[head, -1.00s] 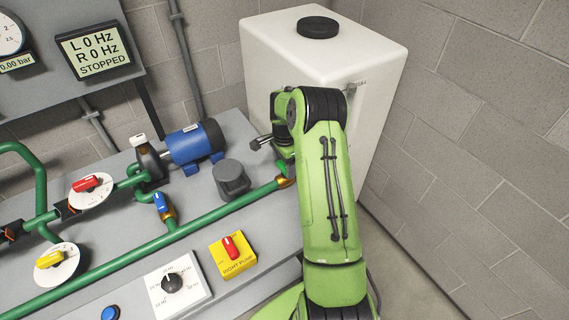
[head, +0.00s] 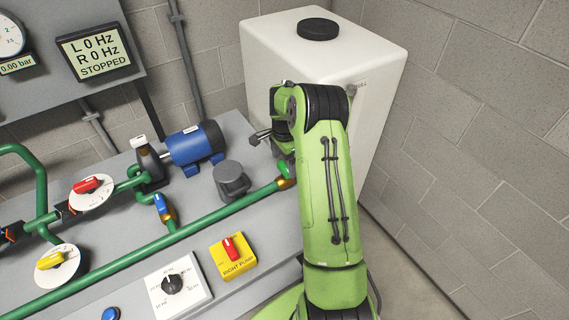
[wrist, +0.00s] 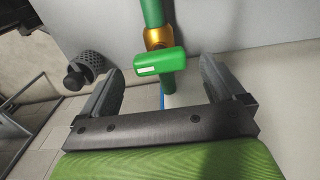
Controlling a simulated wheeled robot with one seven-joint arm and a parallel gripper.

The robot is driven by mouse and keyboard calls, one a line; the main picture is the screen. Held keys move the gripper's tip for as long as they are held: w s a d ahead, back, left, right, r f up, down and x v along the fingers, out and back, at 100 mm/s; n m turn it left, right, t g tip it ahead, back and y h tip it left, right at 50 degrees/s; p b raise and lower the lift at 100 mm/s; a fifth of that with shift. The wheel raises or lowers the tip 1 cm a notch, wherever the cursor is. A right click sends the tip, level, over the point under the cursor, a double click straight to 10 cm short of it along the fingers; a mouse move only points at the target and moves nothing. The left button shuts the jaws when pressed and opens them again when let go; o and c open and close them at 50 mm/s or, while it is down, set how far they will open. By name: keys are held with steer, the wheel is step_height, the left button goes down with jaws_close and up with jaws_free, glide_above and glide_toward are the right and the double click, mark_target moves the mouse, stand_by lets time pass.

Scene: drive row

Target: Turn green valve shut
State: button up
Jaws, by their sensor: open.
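The green valve has a green lever handle (wrist: 160,62) on a brass body (wrist: 157,37), set on a green pipe (wrist: 152,12). In the wrist view the handle lies across the line of the pipe. In the head view a bit of the green handle (head: 287,168) shows at the pipe's right end, beside my arm, which partly hides it. My gripper (wrist: 161,66) is open, with one grey finger on each side of the handle in the wrist view and a gap on both sides. I cannot tell how far the handle is in depth.
A white tank (head: 380,58) stands behind my arm. A dark grey round fitting (head: 231,178) and a blue motor (head: 194,143) are left of it. Red (head: 87,185), yellow (head: 50,260) and blue (head: 160,203) valve handles sit further left. The display (head: 94,52) reads 0 Hz, stopped.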

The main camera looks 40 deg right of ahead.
mark_target(285, 167)
step_height(285, 167, up, 13)
steer(key=p, duration=0.2)
steer(key=shift+r, duration=0.2)
steer(key=s+a+r+n+t+h, duration=0.1)
steer(key=s+a+r+n, duration=0.3)
steer(key=a+r, duration=0.25)
steer(key=s+a+r+n+t, duration=0.1)
steer(key=s+a+r+n, duration=0.35)
steer(key=a+r, duration=0.2)
steer(key=s+a+n+t, duration=0.1)
steer(key=s+a+n, duration=0.2)
steer(key=s, duration=0.3)
steer(key=s+a+n+t, duration=0.1)
steer(key=s+a+n, duration=0.2)
steer(key=s, duration=0.3)
steer(key=s+a+n+t+y, duration=0.1)
steer(key=s+a+n, duration=0.1)
steer(key=s+n, duration=0.2)
steer(key=s, duration=0.2)
steer(key=shift+s+a+f+t, duration=0.15)
steer(key=shift+s+a+t, duration=0.15)
steer(key=shift+a, duration=0.1)
